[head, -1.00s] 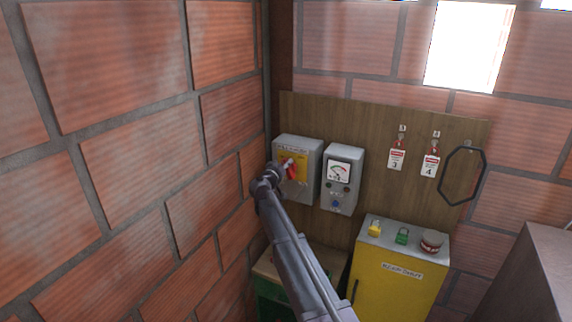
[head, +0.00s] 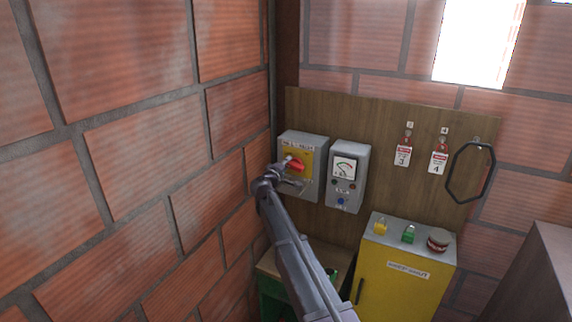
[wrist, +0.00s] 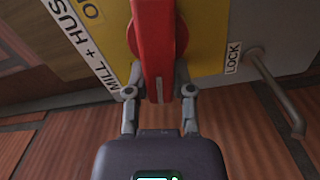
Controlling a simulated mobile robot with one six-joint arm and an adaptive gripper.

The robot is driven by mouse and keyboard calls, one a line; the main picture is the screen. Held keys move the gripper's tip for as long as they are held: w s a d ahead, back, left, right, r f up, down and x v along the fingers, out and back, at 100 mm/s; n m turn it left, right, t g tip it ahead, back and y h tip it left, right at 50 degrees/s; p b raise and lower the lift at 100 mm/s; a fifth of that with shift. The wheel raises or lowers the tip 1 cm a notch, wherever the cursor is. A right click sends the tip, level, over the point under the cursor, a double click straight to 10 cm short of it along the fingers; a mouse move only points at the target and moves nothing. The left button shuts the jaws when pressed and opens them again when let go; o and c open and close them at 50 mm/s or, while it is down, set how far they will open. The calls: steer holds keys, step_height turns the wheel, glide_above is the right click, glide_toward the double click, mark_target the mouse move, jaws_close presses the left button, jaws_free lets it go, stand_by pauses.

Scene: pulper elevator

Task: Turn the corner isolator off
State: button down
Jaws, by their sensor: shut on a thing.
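The corner isolator is a grey box (head: 316,146) with a yellow plate on the wooden board near the brick corner. Its red handle (head: 298,166) sits across the plate, tilted closer to level than upright in the head view. In the wrist view the red handle (wrist: 152,50) runs up the picture between the fingers of my gripper (wrist: 160,92). The gripper is shut on it, one finger on each side. The yellow plate (wrist: 200,40) shows part of an "ON" mark, with "MILL + HUS…" and "LOCK" labels beside it. The handle's far end is out of the wrist view.
A grey meter box (head: 346,178) is close at the isolator's right. Tags (head: 403,153) and a dark ring (head: 471,172) hang further right. A yellow cabinet (head: 405,285) stands below. The brick wall (head: 170,150) is close on the left. A bent metal rod (wrist: 275,90) juts beside the "LOCK" label.

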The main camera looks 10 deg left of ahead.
steer(key=shift+d+f+n, duration=0.15)
steer(key=shift+f+n, duration=0.2)
steer(key=shift+n, duration=0.75)
steer(key=shift+c, duration=2.4)
jaws_free()
steer(key=v, duration=1.2)
steer(key=shift+r, duration=0.1)
